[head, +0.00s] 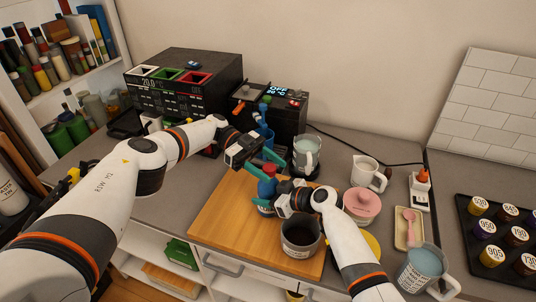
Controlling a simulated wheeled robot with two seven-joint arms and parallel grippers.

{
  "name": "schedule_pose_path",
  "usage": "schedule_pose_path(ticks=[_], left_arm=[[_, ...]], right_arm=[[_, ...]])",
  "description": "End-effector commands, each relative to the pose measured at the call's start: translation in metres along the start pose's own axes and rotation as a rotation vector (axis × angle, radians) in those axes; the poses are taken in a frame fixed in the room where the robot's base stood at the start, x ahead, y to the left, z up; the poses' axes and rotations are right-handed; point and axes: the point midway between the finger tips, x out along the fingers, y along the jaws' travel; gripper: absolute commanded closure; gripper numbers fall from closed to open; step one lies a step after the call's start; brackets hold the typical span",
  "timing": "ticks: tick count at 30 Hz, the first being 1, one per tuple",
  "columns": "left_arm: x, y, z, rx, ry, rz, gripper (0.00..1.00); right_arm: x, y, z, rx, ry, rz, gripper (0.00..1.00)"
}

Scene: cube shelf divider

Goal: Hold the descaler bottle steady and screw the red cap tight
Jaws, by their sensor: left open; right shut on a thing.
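The descaler bottle (266,188) is blue and stands upright on the wooden board. Its red cap (269,169) shows at the top of the bottle. My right gripper (269,200) comes in from the right and is shut on the bottle's body, hiding part of it. My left gripper (263,164) is open, with its teal fingers on either side of the red cap. I cannot tell whether the fingers touch the cap, or how far down it sits on the neck.
The wooden board (225,215) has clear room at left. A dark-filled pot (301,238) stands in front of the bottle, and a pink lidded jar (362,206) to the right. A white pitcher (368,173) and a black appliance (285,105) are behind.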

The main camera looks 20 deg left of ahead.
Motion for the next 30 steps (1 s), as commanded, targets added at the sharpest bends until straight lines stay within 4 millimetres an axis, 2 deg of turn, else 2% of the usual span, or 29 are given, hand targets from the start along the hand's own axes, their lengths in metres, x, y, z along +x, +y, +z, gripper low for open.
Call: schedule_pose_path(ticks=[5, 10, 15, 21, 28, 30], left_arm=[[-0.005, -0.001, 0.021, 0.004, 0.0, 0.002, 0.45], [-0.012, -0.001, 0.055, 0.007, 0.001, 0.002, 0.45], [-0.017, -0.001, 0.08, 0.004, 0.002, 0.002, 0.45], [-0.019, -0.001, 0.093, 0.002, 0.002, 0.002, 0.45], [-0.019, -0.001, 0.093, 0.001, 0.002, 0.002, 0.45], [-0.019, -0.001, 0.093, 0.003, 0.003, 0.001, 0.52]], right_arm=[[0.0, 0.0, -0.003, 0.002, 0.005, 0.0, 0.71], [0.0, 0.0, -0.003, 0.002, 0.005, 0.0, 0.71], [0.0, 0.0, -0.003, 0.002, 0.005, 0.001, 0.71], [0.0, 0.001, -0.003, 0.002, 0.005, 0.001, 0.71], [0.001, 0.001, -0.003, 0.002, 0.005, 0.001, 0.71], [0.001, 0.001, -0.003, 0.002, 0.005, 0.001, 0.71]])
